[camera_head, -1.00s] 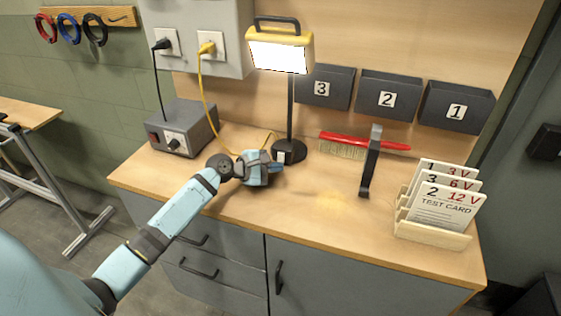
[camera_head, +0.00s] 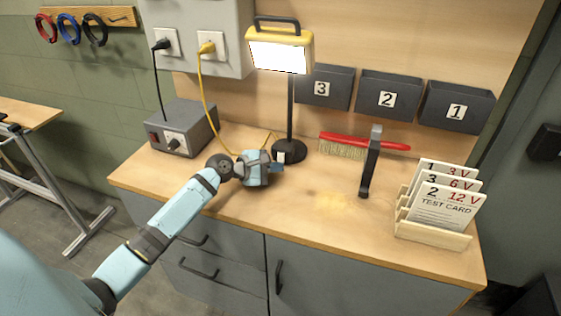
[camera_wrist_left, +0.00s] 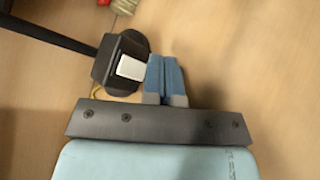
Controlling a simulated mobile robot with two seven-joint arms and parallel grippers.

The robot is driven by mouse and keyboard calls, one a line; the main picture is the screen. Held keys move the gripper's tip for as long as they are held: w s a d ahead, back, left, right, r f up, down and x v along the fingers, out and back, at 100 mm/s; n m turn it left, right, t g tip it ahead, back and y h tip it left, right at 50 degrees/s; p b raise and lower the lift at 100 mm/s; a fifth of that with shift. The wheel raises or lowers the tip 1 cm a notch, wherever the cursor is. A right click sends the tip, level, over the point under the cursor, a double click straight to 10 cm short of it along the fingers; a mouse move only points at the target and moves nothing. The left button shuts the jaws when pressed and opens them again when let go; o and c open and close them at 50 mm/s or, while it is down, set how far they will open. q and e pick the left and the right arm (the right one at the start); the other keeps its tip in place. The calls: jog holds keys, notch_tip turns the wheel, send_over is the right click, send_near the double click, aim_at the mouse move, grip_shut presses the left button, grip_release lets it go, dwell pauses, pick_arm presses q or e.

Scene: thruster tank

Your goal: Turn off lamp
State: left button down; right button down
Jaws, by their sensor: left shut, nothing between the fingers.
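The yellow work lamp (camera_head: 280,50) stands on a dark pole with a dark base (camera_head: 289,150) on the bench, and its panel glows white. A white switch (camera_head: 281,157) is at the front of the base. The dark base also shows in the left wrist view (camera_wrist_left: 110,72), with the white switch (camera_wrist_left: 130,67) on it. My left gripper (camera_head: 277,168) is in front of the base. Its blue fingers (camera_wrist_left: 165,72) are shut, empty and right beside the switch; I cannot tell whether they touch it. My right gripper is not in view.
A grey power box (camera_head: 183,130) is left of the lamp, and a yellow cord (camera_head: 212,110) hangs behind my left arm. The bench front centre is clear.

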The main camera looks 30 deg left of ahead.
pick_arm(q)
jog(key=shift+w, duration=0.2)
jog(key=shift+w+a, duration=0.1)
jog(key=shift+w, duration=0.15)
dwell(0.5)
jog(key=shift+w+f, duration=0.1)
jog(key=shift+w, duration=0.2)
dwell(0.4)
jog(key=shift+s+p, duration=0.1)
jog(key=shift+p, duration=0.3)
